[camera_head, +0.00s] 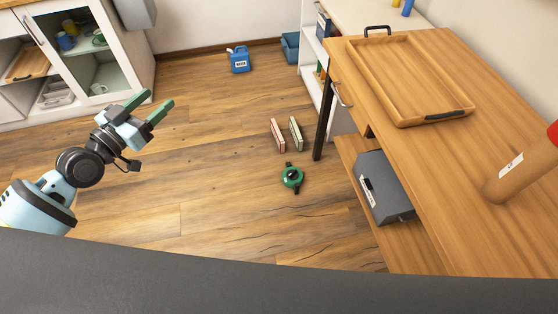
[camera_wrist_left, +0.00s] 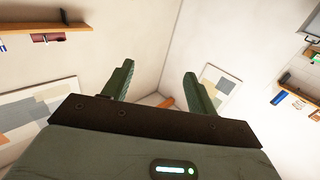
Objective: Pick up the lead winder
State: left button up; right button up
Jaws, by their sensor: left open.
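The lead winder appears to be the small round green object (camera_head: 291,177) with dark parts at its top and bottom, lying on the wooden floor in the middle of the head view. My left gripper (camera_head: 158,99) is raised at the left of the head view, open and empty, well to the left of the winder and apart from it. In the left wrist view my left gripper (camera_wrist_left: 160,74) has its two green fingers spread with nothing between them. That view faces walls and shelves, and the winder is not in it. My right gripper is not in view.
Two books (camera_head: 286,134) stand on the floor just beyond the winder. A wooden desk (camera_head: 505,105) with a tray (camera_head: 405,118) fills the right, with a grey box (camera_head: 384,188) on its low shelf. A blue can (camera_head: 239,61) stands farther back. Floor left of the winder is clear.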

pick_arm(q)
jog(key=s+d+f, duration=0.1)
jog(key=s+f, duration=0.1)
jog(key=f, duration=0.2)
jog(key=s+d+f+g, duration=0.1)
jog(key=s+d+f, duration=0.1)
jog(key=f, duration=0.2)
jog(key=s+d+f+g, duration=0.1)
jog(key=s+f, duration=0.2)
jog(key=f, duration=0.1)
jog(key=shift+d+f+n+y, duration=0.2)
jog(key=shift+n+y, duration=0.1)
jog(key=shift+y, duration=0.1)
jog(key=c, duration=0.4)
jog(key=shift+o, duration=0.2)
jog(key=s+d+f+g+y, duration=0.1)
jog(key=s+d+f+g, duration=0.1)
jog(key=s+f, duration=0.4)
jog(key=s+d+f+n+g+y, duration=0.1)
jog(key=s+f, duration=0.6)
jog(key=s, duration=0.7)
jog(key=s+d+f+n+g+y, duration=0.1)
jog(key=s+d+f, duration=0.4)
jog(key=s, duration=0.6)
jog(key=f+g+y, duration=0.1)
jog(key=g, duration=0.1)
jog(key=shift+f+g+y, duration=0.3)
